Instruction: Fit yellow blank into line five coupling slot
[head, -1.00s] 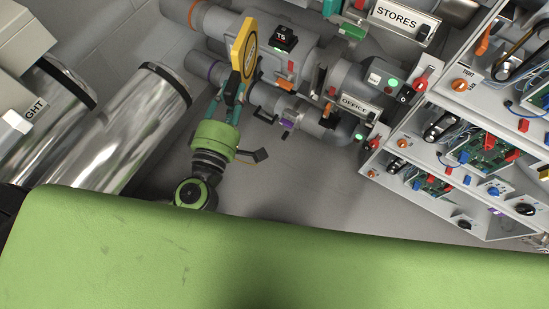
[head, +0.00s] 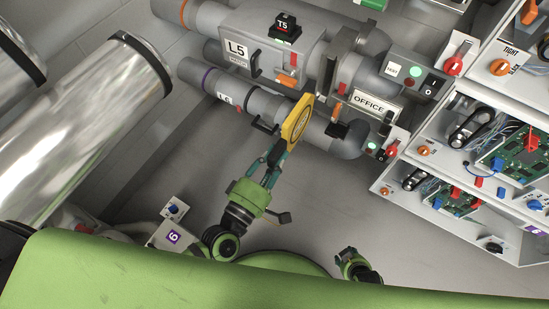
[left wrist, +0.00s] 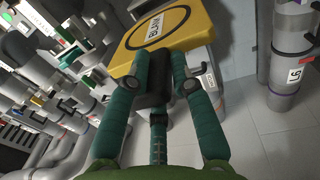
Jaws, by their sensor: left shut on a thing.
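My left gripper (head: 280,146) is shut on the yellow blank (head: 297,122), a flat plate with a dark ring mark. The blank is held up and tilted, in front of the L6 pipe and below the L5 housing (head: 262,58). In the left wrist view the blank (left wrist: 180,28) lies across the fingertips of the gripper (left wrist: 163,78), its printed face showing. The line five coupling (head: 338,68), right of the housing, has upright grey plates and a red handle. The blank appears apart from it; I cannot see into its slot.
The L6 pipe (head: 222,93) runs under L5, with a black handle close to the blank. The OFFICE sign (head: 369,104) and a switch box (head: 412,78) are right of the coupling. Open circuit-board cabinets (head: 450,140) stand at right.

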